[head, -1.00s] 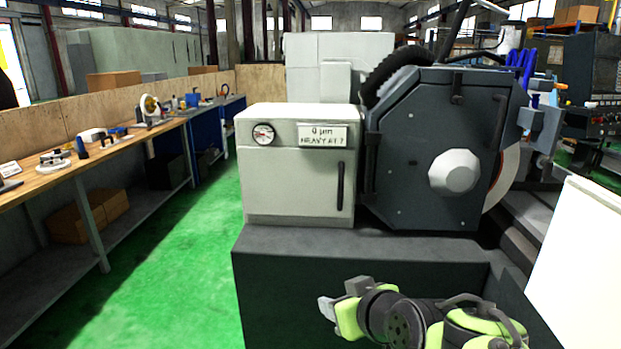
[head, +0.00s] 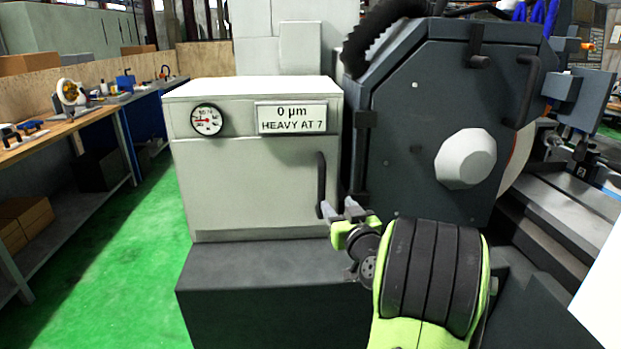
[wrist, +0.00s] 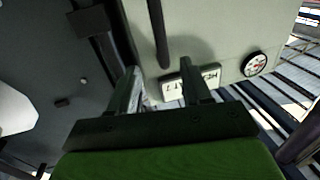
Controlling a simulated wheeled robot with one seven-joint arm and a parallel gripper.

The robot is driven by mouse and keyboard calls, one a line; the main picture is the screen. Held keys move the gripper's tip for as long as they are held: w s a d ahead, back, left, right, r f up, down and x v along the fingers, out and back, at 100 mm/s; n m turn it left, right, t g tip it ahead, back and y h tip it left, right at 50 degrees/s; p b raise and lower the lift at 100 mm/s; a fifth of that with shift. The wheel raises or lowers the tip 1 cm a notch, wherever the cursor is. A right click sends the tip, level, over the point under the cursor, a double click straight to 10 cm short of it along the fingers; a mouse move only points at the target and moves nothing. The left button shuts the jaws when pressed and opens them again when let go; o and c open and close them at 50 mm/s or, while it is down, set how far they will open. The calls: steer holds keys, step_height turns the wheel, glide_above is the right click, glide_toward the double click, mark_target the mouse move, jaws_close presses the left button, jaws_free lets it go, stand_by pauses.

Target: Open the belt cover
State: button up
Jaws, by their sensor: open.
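A cream cabinet with a front door (head: 250,180), which looks like the belt cover, is shut in the head view. Its vertical black handle (head: 321,185) is near the door's right edge. The handle (wrist: 157,35) also shows in the wrist view, in line with the gap between my fingers but beyond their tips. My gripper (head: 340,211) is open and empty, close to the lower end of the handle. Its two fingers (wrist: 163,80) are spread apart in the wrist view, and I see no contact with the handle.
A dark wheel guard (head: 420,130) with a pale hub (head: 466,159) stands right of the cabinet. A dark ledge (head: 255,262) juts out below the door. A gauge (head: 207,120) and a sign (head: 292,118) sit above it. Green floor (head: 150,250) is free at left, beside a workbench (head: 60,128).

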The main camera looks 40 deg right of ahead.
mark_target(323, 185)
steer(key=p+x, duration=0.3)
steer(key=x, duration=1.1)
steer(key=shift+w+d, duration=0.1)
steer(key=shift+w, duration=0.1)
jaws_close()
